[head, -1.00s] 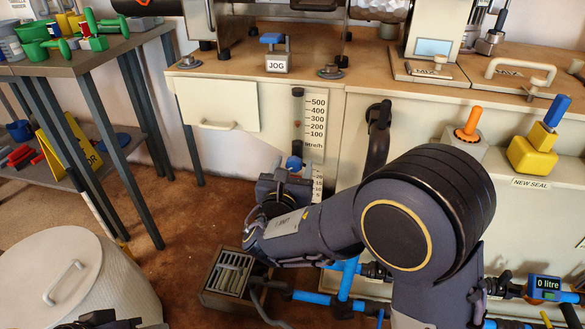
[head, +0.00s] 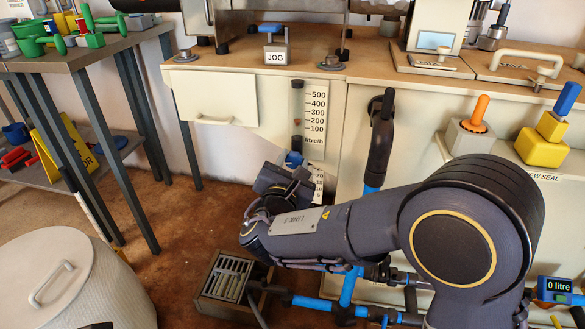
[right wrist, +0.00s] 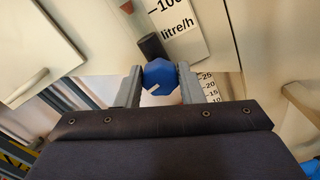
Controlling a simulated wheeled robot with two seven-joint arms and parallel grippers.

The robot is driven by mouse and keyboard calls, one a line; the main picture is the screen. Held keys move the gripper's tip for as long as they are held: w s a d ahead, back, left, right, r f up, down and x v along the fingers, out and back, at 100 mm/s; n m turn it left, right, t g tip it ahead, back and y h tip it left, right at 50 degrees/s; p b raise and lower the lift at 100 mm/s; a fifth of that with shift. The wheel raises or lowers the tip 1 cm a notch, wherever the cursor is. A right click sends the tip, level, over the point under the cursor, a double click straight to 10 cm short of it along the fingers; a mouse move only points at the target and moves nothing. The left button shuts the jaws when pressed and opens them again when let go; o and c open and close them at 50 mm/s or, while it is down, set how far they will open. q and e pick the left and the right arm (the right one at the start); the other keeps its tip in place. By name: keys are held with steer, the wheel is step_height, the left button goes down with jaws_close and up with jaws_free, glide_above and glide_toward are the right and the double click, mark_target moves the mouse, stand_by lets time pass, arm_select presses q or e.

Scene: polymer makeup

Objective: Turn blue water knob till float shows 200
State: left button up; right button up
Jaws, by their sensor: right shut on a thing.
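The blue water knob (head: 293,159) sits below the clear flow tube (head: 298,98) on the cream cabinet front. In the right wrist view the blue knob (right wrist: 160,75) lies between the two fingers of my right gripper (right wrist: 159,85), which is shut on it. In the head view my right gripper (head: 285,178) is partly hidden by its own wrist. My left gripper is not in view.
A black curved pipe (head: 380,140) stands right of the scale. A drain box (head: 228,275) and blue pipes (head: 348,280) are below. A lidded bin (head: 60,280) stands lower left, with a dark table (head: 100,55) behind it.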

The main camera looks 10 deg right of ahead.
steer(key=o, duration=0.9)
steer(key=p+v, duration=0.2)
steer(key=v, duration=0.6)
